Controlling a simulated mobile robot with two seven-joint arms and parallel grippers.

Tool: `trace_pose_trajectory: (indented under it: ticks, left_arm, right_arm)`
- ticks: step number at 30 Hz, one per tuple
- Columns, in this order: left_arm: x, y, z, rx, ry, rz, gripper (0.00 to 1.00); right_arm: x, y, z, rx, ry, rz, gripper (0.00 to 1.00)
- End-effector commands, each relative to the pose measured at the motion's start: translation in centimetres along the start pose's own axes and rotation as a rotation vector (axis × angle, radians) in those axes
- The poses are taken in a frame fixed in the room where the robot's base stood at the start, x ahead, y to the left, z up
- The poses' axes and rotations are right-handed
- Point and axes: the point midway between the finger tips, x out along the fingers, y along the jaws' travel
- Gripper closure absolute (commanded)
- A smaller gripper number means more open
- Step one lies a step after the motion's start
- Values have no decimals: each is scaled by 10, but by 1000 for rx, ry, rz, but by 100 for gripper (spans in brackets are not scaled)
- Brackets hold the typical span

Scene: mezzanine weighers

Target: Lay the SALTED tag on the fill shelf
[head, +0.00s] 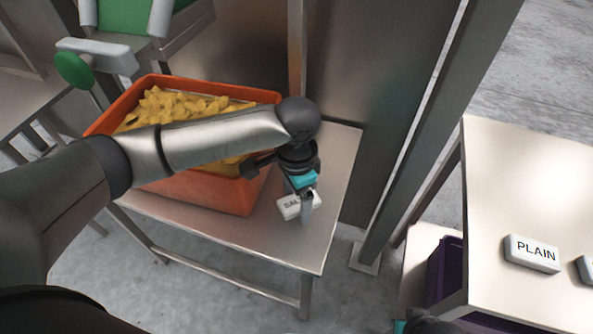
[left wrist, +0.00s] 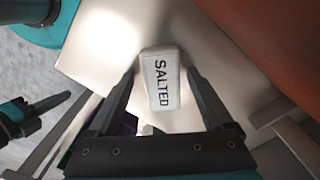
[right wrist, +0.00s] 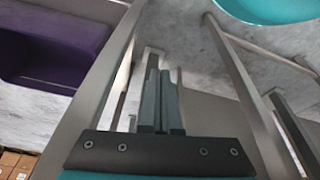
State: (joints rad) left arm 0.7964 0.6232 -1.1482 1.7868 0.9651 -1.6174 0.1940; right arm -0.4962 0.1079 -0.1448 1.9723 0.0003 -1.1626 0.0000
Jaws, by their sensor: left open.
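The white SALTED tag (head: 290,208) lies flat, lettering up, on a metal-topped stand (head: 250,238), to the right of an orange crate. In the left wrist view the SALTED tag (left wrist: 160,80) lies between my left fingers, with bare metal around it. My left gripper (head: 305,207) is open above the tag and partly hides it in the head view; the fingers do not appear to press on it. My right gripper (right wrist: 160,100) is shut and empty, pointing down past metal legs. I cannot tell which surface is the fill shelf.
The orange crate (head: 225,192) of yellow chips fills much of the stand. A grey post (head: 420,140) stands between it and a right-hand table (head: 500,190) with a PLAIN tag (head: 532,254) and another tag. A purple bin (head: 446,265) sits below that table.

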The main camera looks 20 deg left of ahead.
Motion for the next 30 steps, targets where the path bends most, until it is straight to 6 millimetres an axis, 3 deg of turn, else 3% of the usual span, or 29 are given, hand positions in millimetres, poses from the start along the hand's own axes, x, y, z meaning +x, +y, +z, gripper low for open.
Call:
trace_pose_trajectory:
  ticks: [12, 30]
  left_arm:
    - [-21, -4, 2, -3, 0, -3, 15]
    - [-42, -8, 3, -6, 2, -4, 15]
  right_arm:
    - [37, 1, 38, -6, -71, 1, 100]
    - [75, 16, 87, -17, -101, 20, 100]
